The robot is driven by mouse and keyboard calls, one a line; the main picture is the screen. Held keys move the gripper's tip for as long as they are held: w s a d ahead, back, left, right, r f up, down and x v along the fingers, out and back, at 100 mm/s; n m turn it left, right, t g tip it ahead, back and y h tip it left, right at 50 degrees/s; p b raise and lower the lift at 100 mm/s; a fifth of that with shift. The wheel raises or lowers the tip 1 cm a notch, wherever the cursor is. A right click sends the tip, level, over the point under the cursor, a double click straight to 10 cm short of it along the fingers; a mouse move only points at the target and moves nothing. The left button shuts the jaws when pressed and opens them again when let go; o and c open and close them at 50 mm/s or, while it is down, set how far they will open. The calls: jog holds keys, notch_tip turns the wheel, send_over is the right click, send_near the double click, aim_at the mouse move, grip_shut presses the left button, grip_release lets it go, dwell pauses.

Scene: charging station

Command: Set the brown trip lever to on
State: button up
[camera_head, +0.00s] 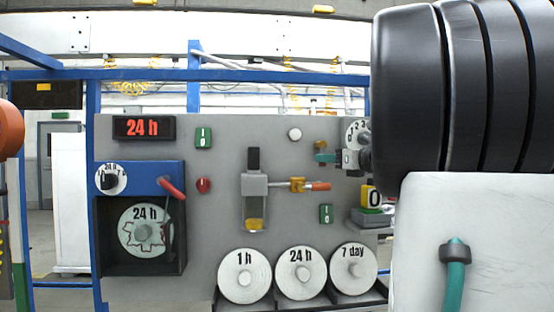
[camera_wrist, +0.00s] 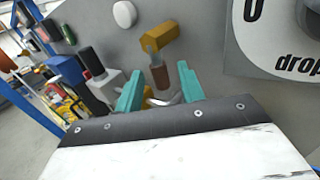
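The brown trip lever (camera_wrist: 159,74) hangs from a yellow-orange block (camera_wrist: 160,36) on the grey panel in the wrist view. In the head view only a small brownish-yellow part of it (camera_head: 320,145) shows, just above my gripper. My gripper (camera_wrist: 160,82) has two teal fingers standing apart, with the lever's lower end showing in the gap between them. I cannot tell whether a finger touches it. In the head view my gripper (camera_head: 325,157) is at the panel's upper right, partly hidden by my arm.
A white round button (camera_head: 295,134) is left of the lever. Below stand a clamp with an orange-red handle (camera_head: 320,186), a green switch (camera_head: 326,213) and several labelled discs (camera_head: 244,275). A white dial marked "drop" (camera_wrist: 285,35) is close on the right in the wrist view.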

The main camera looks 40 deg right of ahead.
jog(key=shift+w, duration=1.35)
grip_shut()
jog(key=shift+d, duration=0.1)
